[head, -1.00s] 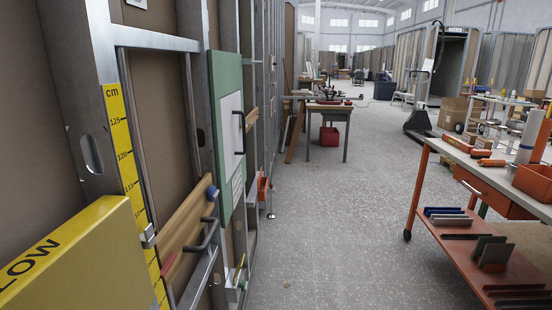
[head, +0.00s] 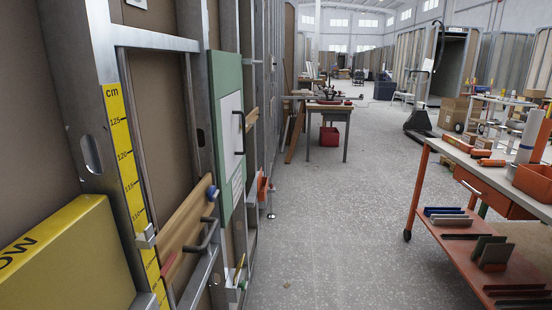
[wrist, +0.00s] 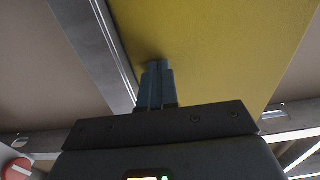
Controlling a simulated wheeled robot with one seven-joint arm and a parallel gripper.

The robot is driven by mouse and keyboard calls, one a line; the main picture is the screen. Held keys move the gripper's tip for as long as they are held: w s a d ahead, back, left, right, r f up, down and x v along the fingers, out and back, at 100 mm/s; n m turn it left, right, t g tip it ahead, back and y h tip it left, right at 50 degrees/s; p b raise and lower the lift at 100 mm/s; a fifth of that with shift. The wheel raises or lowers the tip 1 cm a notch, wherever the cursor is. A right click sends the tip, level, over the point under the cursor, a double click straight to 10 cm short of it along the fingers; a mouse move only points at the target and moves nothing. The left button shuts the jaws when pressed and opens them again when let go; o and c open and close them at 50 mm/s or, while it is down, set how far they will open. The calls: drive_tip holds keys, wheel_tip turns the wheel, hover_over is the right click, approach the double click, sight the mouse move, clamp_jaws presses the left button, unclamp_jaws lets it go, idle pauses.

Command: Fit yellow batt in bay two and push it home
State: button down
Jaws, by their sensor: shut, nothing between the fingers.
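The yellow batt (head: 78,262) is at the lower left of the head view, left of the upright metal stud (head: 82,100) with the yellow cm scale. My gripper does not show in the head view.
A wooden rail (head: 188,232) and a green board (head: 226,130) with a handle stand along the framed wall. An orange cart (head: 455,235) with tools stands at the right.

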drive_tip(key=shift+a, duration=0.3)
drive_tip(key=shift+d, duration=0.1)
drive_tip(key=shift+s+d, duration=0.2)
drive_tip(key=shift+d, duration=2.7)
drive_tip(key=s+d+f+m+t+h, duration=0.1)
drive_tip(key=d+f+t+h, duration=0.5)
drive_tip(key=d, duration=0.7)
drive_tip(key=s+d+f+m+t+h, duration=0.1)
drive_tip(key=d+f+t+h, duration=0.25)
drive_tip(key=d+f, duration=0.7)
drive_tip(key=s+d+r+n+t+h, duration=0.1)
drive_tip(key=s+d+r+t+h, duration=0.2)
drive_tip(key=s+d, duration=0.45)
drive_tip(key=s+d+r+n+h, duration=0.1)
drive_tip(key=s+d+r+h, duration=0.3)
drive_tip(key=s+d, duration=0.35)
drive_tip(key=s+a+r+n+h, duration=0.1)
drive_tip(key=s+r, duration=0.3)
drive_tip(key=s, duration=0.1)
drive_tip(key=shift+r+t, duration=0.25)
drive_tip(key=shift+t, duration=0.1)
